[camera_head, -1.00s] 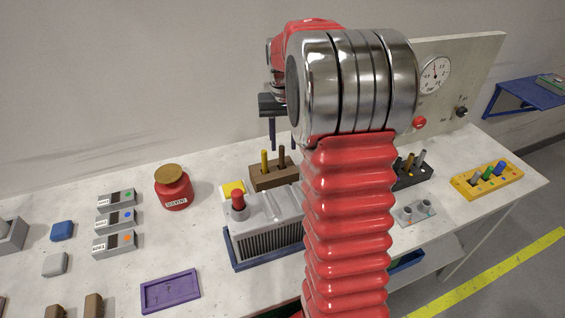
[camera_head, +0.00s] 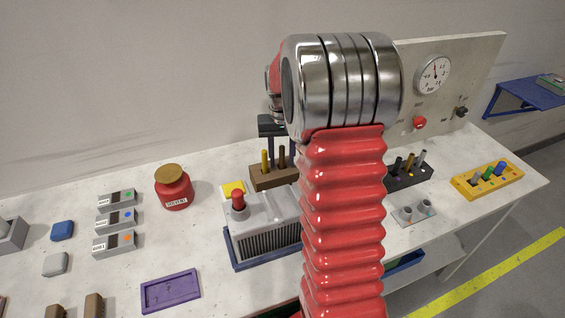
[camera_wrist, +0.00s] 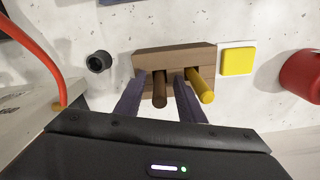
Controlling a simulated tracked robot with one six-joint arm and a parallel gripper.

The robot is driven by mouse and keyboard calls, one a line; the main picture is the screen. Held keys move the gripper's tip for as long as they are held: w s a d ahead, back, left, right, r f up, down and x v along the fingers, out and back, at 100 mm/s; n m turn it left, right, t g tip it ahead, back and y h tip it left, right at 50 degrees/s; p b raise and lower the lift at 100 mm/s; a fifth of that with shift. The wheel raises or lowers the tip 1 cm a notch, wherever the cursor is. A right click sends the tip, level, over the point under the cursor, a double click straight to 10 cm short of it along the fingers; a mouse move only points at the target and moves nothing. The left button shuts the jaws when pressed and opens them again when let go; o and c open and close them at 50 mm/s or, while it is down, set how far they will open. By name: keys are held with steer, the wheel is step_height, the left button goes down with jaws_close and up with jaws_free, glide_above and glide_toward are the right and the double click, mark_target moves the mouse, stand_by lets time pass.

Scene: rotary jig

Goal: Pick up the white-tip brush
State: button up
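A brown wooden block (camera_head: 290,177) stands on the table behind the grey finned machine. It also shows in the wrist view (camera_wrist: 174,53). A yellow handle (camera_head: 264,162) and a dark brown handle (camera_head: 281,157) stick up from it. The wrist view shows the brown handle (camera_wrist: 159,90) and the yellow handle (camera_wrist: 203,86). No white tip shows; the lower ends are hidden in the block. My gripper (camera_head: 277,143) is above the block. In the wrist view my gripper (camera_wrist: 156,84) is open, its fingers on either side of the brown handle, with the yellow handle outside them.
The grey finned machine (camera_head: 270,213) with a red knob stands in front of the block. A yellow square (camera_wrist: 237,60) and a red jar (camera_head: 174,190) are beside it. A black holder (camera_head: 408,178) and a yellow rack (camera_head: 487,181) stand at right.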

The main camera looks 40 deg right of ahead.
steer(key=shift+f, duration=0.1)
steer(key=shift+c, duration=0.3)
jaws_close()
stand_by(0.4)
